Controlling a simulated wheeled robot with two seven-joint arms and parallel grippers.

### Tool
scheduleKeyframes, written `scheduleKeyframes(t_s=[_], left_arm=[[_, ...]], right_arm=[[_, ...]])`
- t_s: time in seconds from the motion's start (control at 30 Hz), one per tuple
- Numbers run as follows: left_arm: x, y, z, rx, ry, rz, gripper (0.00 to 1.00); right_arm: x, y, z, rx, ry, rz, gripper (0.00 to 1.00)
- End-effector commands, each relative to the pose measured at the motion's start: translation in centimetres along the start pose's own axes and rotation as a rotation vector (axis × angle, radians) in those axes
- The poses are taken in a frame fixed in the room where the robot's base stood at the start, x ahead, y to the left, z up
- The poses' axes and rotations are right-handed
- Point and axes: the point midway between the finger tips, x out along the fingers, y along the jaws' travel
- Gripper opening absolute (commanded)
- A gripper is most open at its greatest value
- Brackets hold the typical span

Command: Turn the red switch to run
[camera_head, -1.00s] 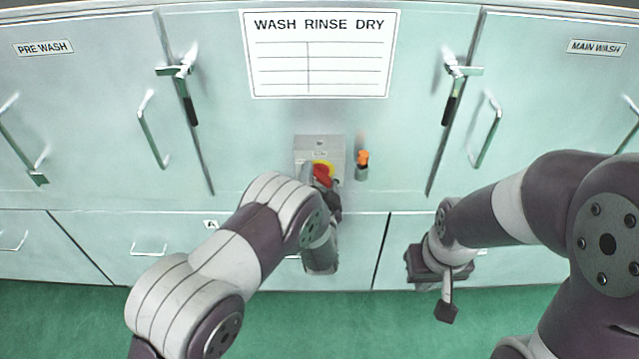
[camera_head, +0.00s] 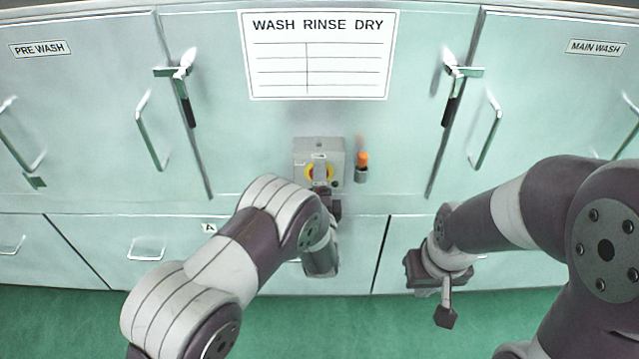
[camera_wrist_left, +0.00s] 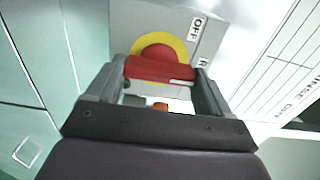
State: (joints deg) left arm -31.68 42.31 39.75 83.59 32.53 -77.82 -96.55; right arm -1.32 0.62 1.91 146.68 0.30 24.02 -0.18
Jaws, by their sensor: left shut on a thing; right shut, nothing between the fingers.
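The red switch (camera_head: 321,174) is a bar handle on a yellow ring, on the front of a grey box (camera_head: 304,147). My left gripper (camera_head: 325,191) reaches it from below and partly hides it in the head view. In the left wrist view the red handle (camera_wrist_left: 160,70) lies between the two fingers of my left gripper (camera_wrist_left: 158,88), which is shut on it. An OFF label (camera_wrist_left: 197,28) shows above right of the handle; a label starting with R is partly hidden beside the right finger. My right gripper (camera_head: 446,313) is shut and empty, low at the right, away from the box.
An orange-tipped part (camera_head: 362,165) sticks out just right of the box. Door latches (camera_head: 185,92) and (camera_head: 456,85) and bar handles (camera_head: 151,131) project from the pale green cabinet. A WASH RINSE DRY sign (camera_head: 319,55) is above. Green floor shows below.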

Motion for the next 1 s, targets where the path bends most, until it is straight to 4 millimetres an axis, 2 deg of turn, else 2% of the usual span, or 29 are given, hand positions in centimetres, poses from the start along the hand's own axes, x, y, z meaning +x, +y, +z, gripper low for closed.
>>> scheduleKeyframes(t_s=[0.6, 0.63, 0.67, 0.9, 1.0], left_arm=[[0.1, -0.3, -0.2, 0.034, 0.003, -0.007, 0.5], [0.1, -0.2, -0.2, 0.034, 0.003, -0.007, 0.91], [0.1, -0.2, -0.2, 0.034, 0.003, -0.006, 1.0], [-0.1, -0.1, -0.1, 0.034, 0.002, -0.002, 1.0], [-1.1, 0.1, -0.2, 0.034, 0.003, -0.001, 1.0]], right_arm=[[0.0, 0.0, 0.0, 0.0, 0.0, 0.0, 0.0], [0.0, 0.0, 0.0, 0.0, 0.0, 0.0, 0.0], [0.0, 0.0, 0.0, 0.0, 0.0, 0.0, 0.0], [0.1, 0.0, 0.0, 0.0, 0.0, 0.0, 0.0], [0.3, 0.0, 0.0, 0.0, 0.0, 0.0, 0.0]])
